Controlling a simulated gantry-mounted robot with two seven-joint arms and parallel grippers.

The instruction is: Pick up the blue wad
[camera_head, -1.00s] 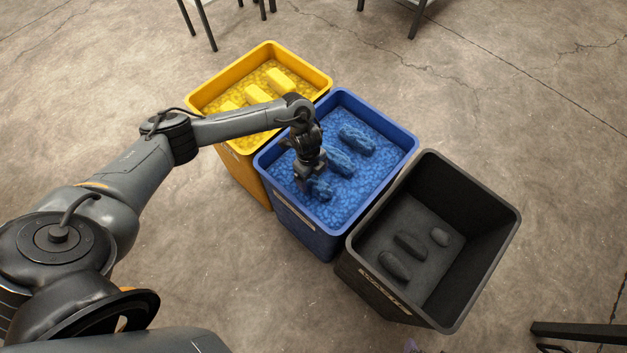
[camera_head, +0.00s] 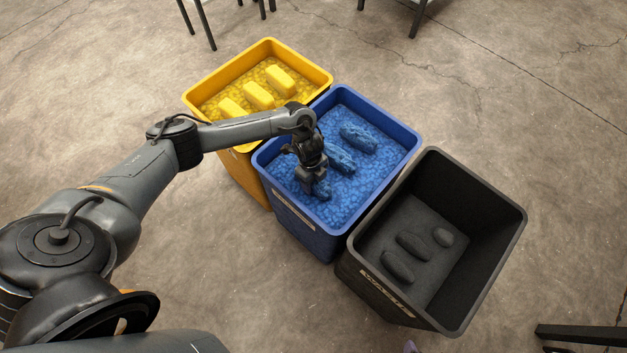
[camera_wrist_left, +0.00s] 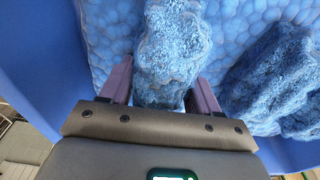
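The blue wad (camera_head: 322,189), a lumpy textured piece, is at the near left of the blue bin (camera_head: 385,185). My left gripper (camera_head: 314,186) points down into the bin at this wad and partly hides it in the head view. In the left wrist view the wad (camera_wrist_left: 172,48) stands between the two fingers of my left gripper (camera_wrist_left: 164,88), close to the palm. A finger lies along each side; whether both press on it I cannot tell. Two other blue wads, the middle one (camera_head: 340,159) and the far one (camera_head: 358,138), lie in the bin. My right gripper is not in view.
The blue bin's walls rise around the gripper. A yellow bin (camera_head: 210,82) with yellow blocks stands at its upper left. A black bin (camera_head: 484,262) with dark pieces stands at its lower right. Bare concrete floor lies around them.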

